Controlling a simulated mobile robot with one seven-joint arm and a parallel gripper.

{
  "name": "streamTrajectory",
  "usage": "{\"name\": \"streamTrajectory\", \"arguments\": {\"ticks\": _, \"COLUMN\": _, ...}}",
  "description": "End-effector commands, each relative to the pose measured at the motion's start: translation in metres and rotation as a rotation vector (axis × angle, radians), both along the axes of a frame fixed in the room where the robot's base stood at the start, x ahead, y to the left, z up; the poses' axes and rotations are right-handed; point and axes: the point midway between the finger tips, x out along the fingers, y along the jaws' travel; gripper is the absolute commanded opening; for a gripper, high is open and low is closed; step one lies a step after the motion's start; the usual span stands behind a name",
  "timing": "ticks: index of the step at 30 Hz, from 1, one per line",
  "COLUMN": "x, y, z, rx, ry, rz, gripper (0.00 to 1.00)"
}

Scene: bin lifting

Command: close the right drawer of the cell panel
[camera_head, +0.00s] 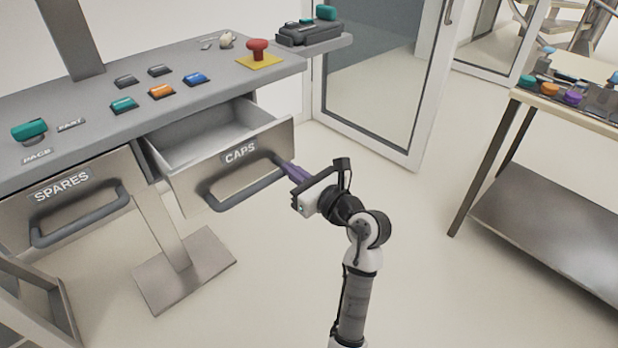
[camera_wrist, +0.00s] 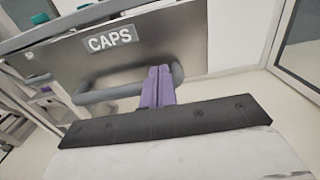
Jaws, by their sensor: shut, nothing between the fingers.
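The right drawer (camera_head: 219,161), labelled CAPS, stands pulled out of the grey cell panel (camera_head: 75,95), and its empty-looking inside shows from above. Its dark bar handle (camera_head: 246,186) runs across the front. My gripper (camera_head: 284,166) is shut and empty, its purple fingers at the right end of the handle and drawer front. In the wrist view the shut fingers (camera_wrist: 158,80) overlap the right end of the handle (camera_wrist: 110,93), below the CAPS label. I cannot tell whether they touch it. The left drawer (camera_head: 66,197), labelled SPARES, looks shut.
A red stop button (camera_head: 258,51) on a yellow plate and several coloured buttons sit on the panel top. A glazed door (camera_head: 390,80) stands behind. A metal table (camera_head: 560,190) with coloured items stands at the right. The floor between is clear.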

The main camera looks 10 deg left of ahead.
Motion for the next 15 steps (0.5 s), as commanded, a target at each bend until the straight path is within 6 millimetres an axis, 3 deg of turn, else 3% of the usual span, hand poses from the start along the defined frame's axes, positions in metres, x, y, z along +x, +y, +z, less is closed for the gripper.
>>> {"name": "streamTrajectory", "arguments": {"ticks": 6, "x": 0.024, "y": 0.031, "z": 0.002, "rx": -0.003, "ry": 0.000, "rz": 0.003, "gripper": 0.00}}
{"name": "streamTrajectory", "arguments": {"ticks": 15, "x": 0.035, "y": 0.045, "z": 0.000, "rx": -0.001, "ry": -0.002, "rz": 0.000, "gripper": 0.00}}
